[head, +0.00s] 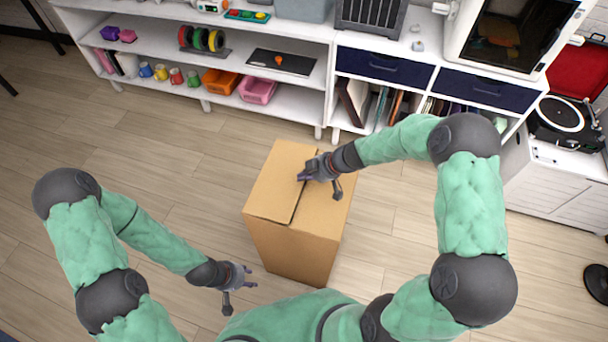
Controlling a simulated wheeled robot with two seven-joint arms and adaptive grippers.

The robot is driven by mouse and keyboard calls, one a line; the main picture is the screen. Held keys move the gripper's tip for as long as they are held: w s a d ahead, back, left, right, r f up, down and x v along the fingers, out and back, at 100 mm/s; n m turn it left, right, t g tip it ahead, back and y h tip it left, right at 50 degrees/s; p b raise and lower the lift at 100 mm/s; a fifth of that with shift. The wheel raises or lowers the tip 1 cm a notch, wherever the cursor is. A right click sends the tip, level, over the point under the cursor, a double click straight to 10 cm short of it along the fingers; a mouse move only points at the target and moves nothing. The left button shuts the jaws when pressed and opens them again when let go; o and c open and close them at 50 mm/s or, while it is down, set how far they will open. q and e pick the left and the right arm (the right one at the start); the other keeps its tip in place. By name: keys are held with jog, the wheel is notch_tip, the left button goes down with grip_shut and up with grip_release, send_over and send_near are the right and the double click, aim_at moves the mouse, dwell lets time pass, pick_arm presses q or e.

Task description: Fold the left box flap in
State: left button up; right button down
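A brown cardboard box (283,252) stands upright on the floor in front of me. Its left flap (276,186) lies flat or nearly flat across the left part of the top, with a dark seam along its inner edge. The right part of the top (328,218) also looks covered. My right gripper (319,187) is over the top near the seam, fingers spread, with nothing seen between them; I cannot tell whether it touches the cardboard. My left gripper (239,294) is open and empty, left of the box's front face and apart from it.
A white shelf unit (318,78) with bins, mugs and spools stands behind the box. Blue drawers (385,68) and a record player (563,122) are at the right. The wooden floor (160,170) left of the box is clear.

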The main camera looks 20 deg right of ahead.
pick_arm(q)
jog(key=shift+f, duration=0.1)
pick_arm(e)
jog(key=f+b, duration=0.1)
jog(key=b, duration=0.1)
jog(key=f+b, duration=0.1)
jog(key=b, duration=0.1)
jog(key=shift+s+d, duration=0.15)
jog(key=shift+d, duration=0.1)
pick_arm(q)
notch_tip(320, 180, down, 4)
jog(key=shift+r, duration=0.2)
pick_arm(e)
jog(key=shift+r, duration=0.1)
jog(key=shift+r, duration=0.1)
